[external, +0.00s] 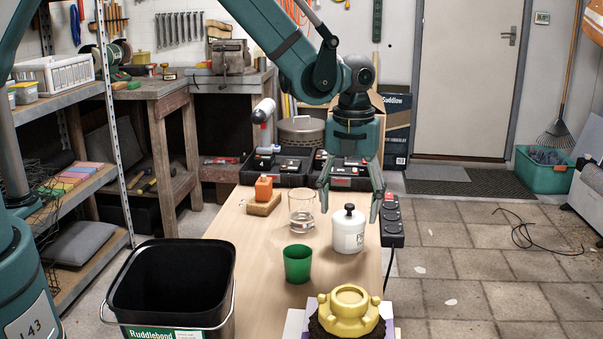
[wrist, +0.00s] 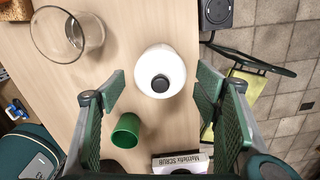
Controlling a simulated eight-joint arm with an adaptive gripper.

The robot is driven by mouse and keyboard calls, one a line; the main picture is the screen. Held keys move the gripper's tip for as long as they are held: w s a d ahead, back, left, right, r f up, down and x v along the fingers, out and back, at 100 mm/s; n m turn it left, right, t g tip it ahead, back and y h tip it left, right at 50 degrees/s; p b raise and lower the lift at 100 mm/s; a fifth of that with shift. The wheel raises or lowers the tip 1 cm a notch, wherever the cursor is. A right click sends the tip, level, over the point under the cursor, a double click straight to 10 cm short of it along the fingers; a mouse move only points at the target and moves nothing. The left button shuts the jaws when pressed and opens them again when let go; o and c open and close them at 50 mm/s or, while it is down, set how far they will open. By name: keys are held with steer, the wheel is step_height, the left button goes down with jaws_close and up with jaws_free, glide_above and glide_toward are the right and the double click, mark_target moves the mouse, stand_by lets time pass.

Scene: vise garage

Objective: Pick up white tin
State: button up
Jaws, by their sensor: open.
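The white tin (external: 348,236) stands upright on the wooden table, with a black knob on its top. In the wrist view the tin (wrist: 176,66) is seen from above, between my fingers and a little toward the top of the picture. My gripper (external: 350,202) points down with its fingers apart, above the tin or close to its top. In the wrist view my gripper (wrist: 159,92) is open, with green pads on either side and nothing held. No contact with the tin is visible.
A clear glass (external: 302,210) and a green cup (external: 298,264) stand left of the tin. A black power strip (external: 392,221) lies along the right table edge. A yellow pot (external: 349,308) is in front, and a black bucket (external: 172,285) is at the left.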

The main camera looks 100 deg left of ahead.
mark_target(348, 227)
steer(key=shift+f, duration=0.4)
steer(key=shift+f, duration=0.1)
steer(key=shift+f+b, duration=0.8)
steer(key=shift+f, duration=1.7)
steer(key=shift+c, duration=0.2)
steer(key=c, duration=1.2)
steer(key=shift+r, duration=0.1)
steer(key=shift+r+p, duration=1.1)
steer(key=shift+r, duration=3.85)
